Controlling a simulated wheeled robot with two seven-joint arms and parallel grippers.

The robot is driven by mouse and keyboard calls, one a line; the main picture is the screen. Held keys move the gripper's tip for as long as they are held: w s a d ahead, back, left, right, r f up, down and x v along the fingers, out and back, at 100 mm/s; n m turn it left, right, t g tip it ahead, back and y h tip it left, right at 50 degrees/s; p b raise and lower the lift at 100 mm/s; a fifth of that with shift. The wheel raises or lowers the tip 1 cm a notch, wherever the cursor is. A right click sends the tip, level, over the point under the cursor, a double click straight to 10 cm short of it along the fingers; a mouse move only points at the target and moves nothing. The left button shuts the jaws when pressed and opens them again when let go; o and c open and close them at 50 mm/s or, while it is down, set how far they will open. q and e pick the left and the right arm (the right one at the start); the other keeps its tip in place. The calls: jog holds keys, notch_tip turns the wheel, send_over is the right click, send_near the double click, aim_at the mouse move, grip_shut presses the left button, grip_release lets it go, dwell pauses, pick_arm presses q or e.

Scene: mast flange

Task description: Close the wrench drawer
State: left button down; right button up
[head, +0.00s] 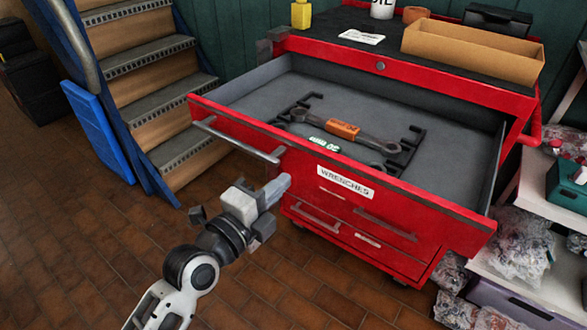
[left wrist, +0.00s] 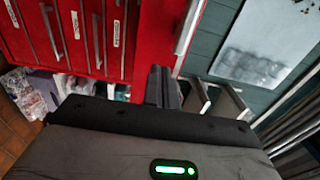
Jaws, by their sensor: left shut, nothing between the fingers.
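The wrench drawer (head: 328,160) of the red tool cabinet is pulled far out in the head view. Its front carries a "WRENCHES" label (head: 345,182) and a grey bar handle (head: 237,140) toward the left. Inside lie a wrench with an orange grip (head: 343,130) and a black rack (head: 408,150). My left gripper (head: 279,187) is shut and empty, just in front of the drawer front and below the handle in the picture. Whether it touches the red front cannot be told. In the left wrist view the shut fingers (left wrist: 162,86) show before the red cabinet front. My right gripper is not in view.
The cabinet top holds a cardboard tray (head: 470,50), a yellow bottle (head: 301,14) and a white can. Steps (head: 150,90) and a blue panel (head: 98,130) stand at left. Shelves with bagged items (head: 525,245) stand at right. The tiled floor in front is clear.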

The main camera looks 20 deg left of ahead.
aim_at(303, 163)
pick_arm(q)
jog(key=shift+x, duration=2.35)
